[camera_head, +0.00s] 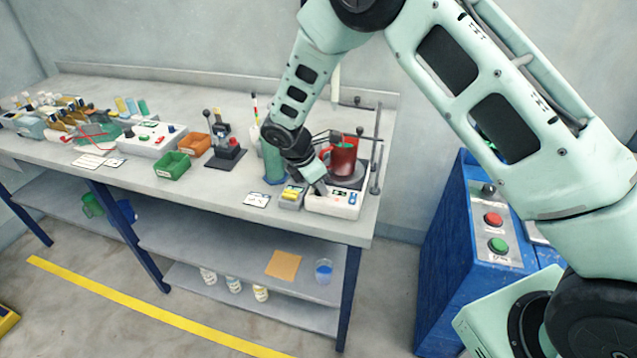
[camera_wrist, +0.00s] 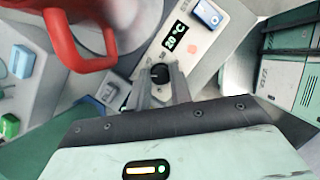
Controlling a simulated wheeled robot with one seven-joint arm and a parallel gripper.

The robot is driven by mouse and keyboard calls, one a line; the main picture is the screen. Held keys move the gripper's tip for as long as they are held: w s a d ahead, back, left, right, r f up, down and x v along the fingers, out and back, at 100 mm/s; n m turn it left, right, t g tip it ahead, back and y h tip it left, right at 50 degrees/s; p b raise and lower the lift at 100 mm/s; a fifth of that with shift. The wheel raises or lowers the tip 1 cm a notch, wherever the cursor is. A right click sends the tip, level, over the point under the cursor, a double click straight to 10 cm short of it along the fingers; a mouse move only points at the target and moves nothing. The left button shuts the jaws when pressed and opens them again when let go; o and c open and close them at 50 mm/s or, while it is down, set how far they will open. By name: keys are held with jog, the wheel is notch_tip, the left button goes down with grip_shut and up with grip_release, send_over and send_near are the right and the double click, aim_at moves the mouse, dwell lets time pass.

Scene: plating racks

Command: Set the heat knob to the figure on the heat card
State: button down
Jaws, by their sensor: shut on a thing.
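My gripper (camera_head: 321,187) reaches down to the front of the white hotplate (camera_head: 333,206) at the right end of the bench. In the wrist view my gripper (camera_wrist: 161,84) has its two fingers shut on the black heat knob (camera_wrist: 159,71), one on each side. Beside the knob, the lit display (camera_wrist: 174,37) appears to read 20 °C. A blue rocker switch (camera_wrist: 208,14) sits farther along the panel. A white card (camera_head: 257,200) lies on the bench left of the hotplate; its print is too small to read, and I cannot tell if it is the heat card.
A red mug (camera_head: 343,157) stands on the hotplate, its handle close to my gripper in the wrist view. A small box of yellow pieces (camera_head: 291,196) is just left of the hotplate. A stand rod (camera_head: 377,150) rises at the right. A blue cabinet (camera_head: 462,255) stands beyond the bench.

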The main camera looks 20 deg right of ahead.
jog(key=m+g, duration=0.1)
jog(key=m, duration=0.1)
jog(key=m+g, duration=0.1)
jog(key=m, duration=0.2)
jog(key=shift+w+m+b, duration=0.2)
jog(key=shift+m+b, duration=0.1)
dwell(0.5)
jog(key=c, duration=1.5)
grip_release()
jog(key=shift+c, duration=0.2)
jog(key=b+v, duration=0.3)
jog(key=v, duration=1.4)
jog(key=shift+w+d+r, duration=0.15)
jog(key=shift+w+r, duration=0.05)
jog(key=shift+r, duration=0.05)
